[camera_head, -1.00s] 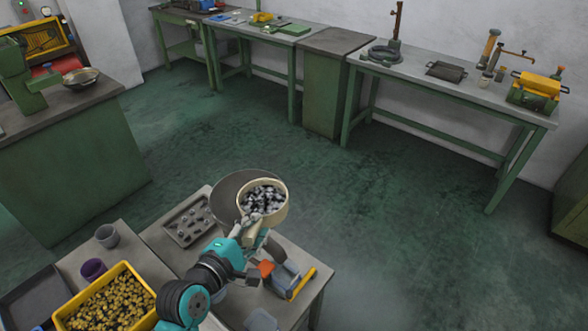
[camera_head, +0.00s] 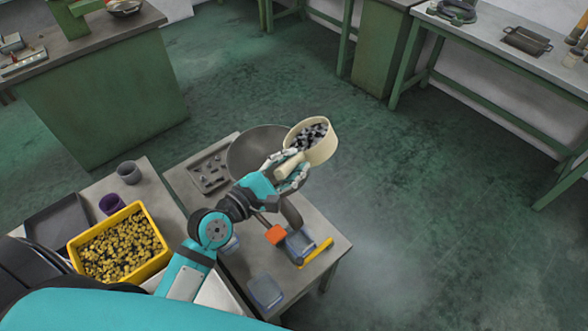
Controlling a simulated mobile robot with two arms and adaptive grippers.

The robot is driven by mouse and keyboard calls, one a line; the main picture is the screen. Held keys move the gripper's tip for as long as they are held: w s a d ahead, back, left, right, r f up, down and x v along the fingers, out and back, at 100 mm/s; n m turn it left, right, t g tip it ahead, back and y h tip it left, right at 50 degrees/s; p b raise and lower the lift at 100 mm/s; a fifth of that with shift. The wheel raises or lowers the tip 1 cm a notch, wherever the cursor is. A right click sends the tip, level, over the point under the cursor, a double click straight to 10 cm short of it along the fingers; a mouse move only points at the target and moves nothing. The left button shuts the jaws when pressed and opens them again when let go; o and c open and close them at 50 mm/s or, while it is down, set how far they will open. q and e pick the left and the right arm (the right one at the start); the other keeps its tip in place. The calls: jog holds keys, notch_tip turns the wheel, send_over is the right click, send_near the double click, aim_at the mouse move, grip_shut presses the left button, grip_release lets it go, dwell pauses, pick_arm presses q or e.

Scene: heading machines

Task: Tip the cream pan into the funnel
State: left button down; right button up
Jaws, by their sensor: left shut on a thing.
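The cream pan (camera_head: 325,150) is in the air, with dark and pale grey pieces inside. My left gripper (camera_head: 290,168) is shut on its cream handle. The pan's mouth leans a little toward the left, and the pieces lie within the rim. A wide grey round bowl (camera_head: 250,146), which looks like the funnel, is just left of the pan on the small table. The pan and my gripper hide its right side, and its lower part is hidden. My right gripper is not in view.
A tray of small parts (camera_head: 208,172) lies left of the bowl. An orange block (camera_head: 275,234), a yellow-handled tool (camera_head: 317,252) and a clear tray (camera_head: 265,292) are in front. A yellow crate (camera_head: 160,262) of brass pieces and two cups stand left. Open floor is right.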

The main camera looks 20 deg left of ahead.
pick_arm(q)
jog(key=b, duration=0.1)
jog(key=n+b, duration=0.1)
jog(key=shift+s+a+t+b, duration=0.1)
jog(key=shift+a+t+b, duration=0.15)
jog(key=shift+t+b, duration=0.15)
jog(key=a+n+b, duration=0.1)
jog(key=n+b, duration=0.1)
jog(key=b, duration=0.1)
jog(key=shift+t+h, duration=0.3)
jog(key=shift+t, duration=0.1)
jog(key=a+n+t+b, duration=0.1)
jog(key=n+b, duration=0.1)
jog(key=n, duration=0.1)
jog(key=a+f+n+t+b, duration=0.1)
jog(key=n+b, duration=0.1)
jog(key=b, duration=0.1)
jog(key=a+f+n+t+y+b, duration=0.1)
jog(key=a+n+b, duration=0.1)
jog(key=n, duration=0.1)
jog(key=shift+s+n+t, duration=0.1)
jog(key=shift+n+t, duration=0.2)
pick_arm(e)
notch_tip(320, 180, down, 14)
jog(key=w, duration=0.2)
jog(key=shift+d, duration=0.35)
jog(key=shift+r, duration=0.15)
